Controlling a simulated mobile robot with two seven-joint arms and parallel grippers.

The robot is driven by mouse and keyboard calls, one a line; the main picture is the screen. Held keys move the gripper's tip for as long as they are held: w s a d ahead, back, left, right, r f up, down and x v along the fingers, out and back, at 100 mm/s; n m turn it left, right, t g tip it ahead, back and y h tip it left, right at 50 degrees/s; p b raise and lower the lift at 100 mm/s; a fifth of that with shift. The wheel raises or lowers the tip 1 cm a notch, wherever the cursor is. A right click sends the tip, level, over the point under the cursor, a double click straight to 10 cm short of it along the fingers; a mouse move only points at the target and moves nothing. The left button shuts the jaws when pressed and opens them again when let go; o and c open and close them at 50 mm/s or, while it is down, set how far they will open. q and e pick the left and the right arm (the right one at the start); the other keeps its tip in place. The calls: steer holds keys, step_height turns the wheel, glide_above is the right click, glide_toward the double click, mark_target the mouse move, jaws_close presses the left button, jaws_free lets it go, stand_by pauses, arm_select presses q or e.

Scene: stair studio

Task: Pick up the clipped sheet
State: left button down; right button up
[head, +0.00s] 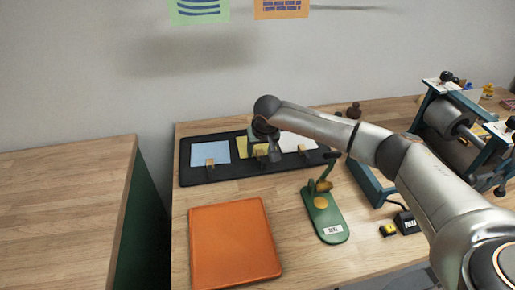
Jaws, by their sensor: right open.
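A black tray (190,178) against the wall holds a blue sheet (209,151), a yellow sheet (241,146) and a white sheet (294,142). A small gold-coloured clip (210,163) sits at the front edge of the blue sheet. Similar clips show at the yellow sheet (260,153) and at the white sheet (302,149). My right gripper (268,151) points down over the middle of the tray, above the right part of the yellow sheet. It is open, and it partly hides the sheets there. I cannot tell if it touches anything. My left gripper is out of view.
An orange folder (233,243) lies in front of the tray. A green stand (325,218) is right of it. A roller press (450,122) stands at the right, with a yellow item (388,230) and a black item (408,222) nearby. A gap separates the left table (65,210).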

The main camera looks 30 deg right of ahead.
jaws_close()
stand_by(0.4)
steer(key=shift+r, duration=0.1)
